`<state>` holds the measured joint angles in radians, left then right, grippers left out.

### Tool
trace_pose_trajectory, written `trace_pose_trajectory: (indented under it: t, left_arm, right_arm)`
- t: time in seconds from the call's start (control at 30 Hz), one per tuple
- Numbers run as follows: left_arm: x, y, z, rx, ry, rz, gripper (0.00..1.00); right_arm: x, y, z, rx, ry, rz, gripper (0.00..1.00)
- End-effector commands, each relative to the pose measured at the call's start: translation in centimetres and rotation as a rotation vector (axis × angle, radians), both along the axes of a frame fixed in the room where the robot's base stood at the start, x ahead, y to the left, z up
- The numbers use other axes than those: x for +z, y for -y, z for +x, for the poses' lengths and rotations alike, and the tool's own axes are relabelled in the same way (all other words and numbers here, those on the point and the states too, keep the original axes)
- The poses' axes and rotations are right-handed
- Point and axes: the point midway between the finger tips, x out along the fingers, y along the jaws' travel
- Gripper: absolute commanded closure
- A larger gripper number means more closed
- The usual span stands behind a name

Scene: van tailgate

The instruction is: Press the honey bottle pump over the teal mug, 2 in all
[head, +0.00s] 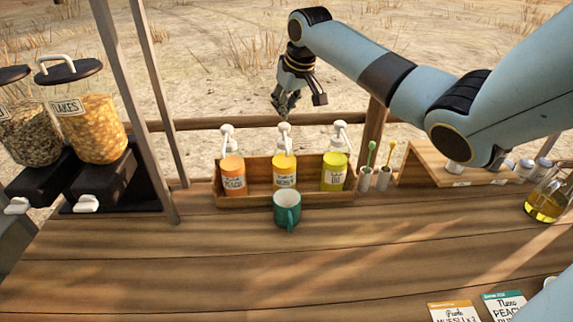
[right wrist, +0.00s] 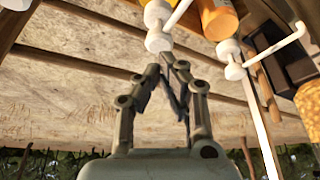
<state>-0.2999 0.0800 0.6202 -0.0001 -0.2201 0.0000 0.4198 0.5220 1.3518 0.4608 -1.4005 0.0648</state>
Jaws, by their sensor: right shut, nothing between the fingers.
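The honey bottle (head: 284,172), amber with a white pump (head: 284,130), stands upright in the middle of a wooden rack. The teal mug (head: 287,209) stands on the counter directly in front of it, with its handle toward me. My right gripper (head: 284,108) is shut and empty. It points down just above and behind the pump head. In the right wrist view its closed fingertips (right wrist: 172,62) are close to a white pump head (right wrist: 158,41); I cannot tell whether they touch. My left gripper is not in view.
An orange peach bottle (head: 233,178) and a yellow-green bottle (head: 335,172) stand on either side in the rack (head: 258,196). Two small cups with stirrers (head: 372,178) are to the right. Flakes dispensers (head: 95,125) stand at left. The front counter (head: 200,270) is mostly clear.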

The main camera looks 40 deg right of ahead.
Motion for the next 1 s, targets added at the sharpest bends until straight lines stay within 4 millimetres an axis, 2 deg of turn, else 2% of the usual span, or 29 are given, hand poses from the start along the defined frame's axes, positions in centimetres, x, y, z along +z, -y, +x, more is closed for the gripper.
trace_pose_trajectory:
  t: [0.43,1.0]
  left_arm:
    - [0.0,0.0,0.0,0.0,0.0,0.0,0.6]
    - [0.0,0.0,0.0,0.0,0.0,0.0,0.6]
  right_arm:
    - [4.8,0.0,0.0,0.0,0.001,0.0,1.0]
    - [5.4,0.0,0.0,0.001,0.002,-0.001,1.0]
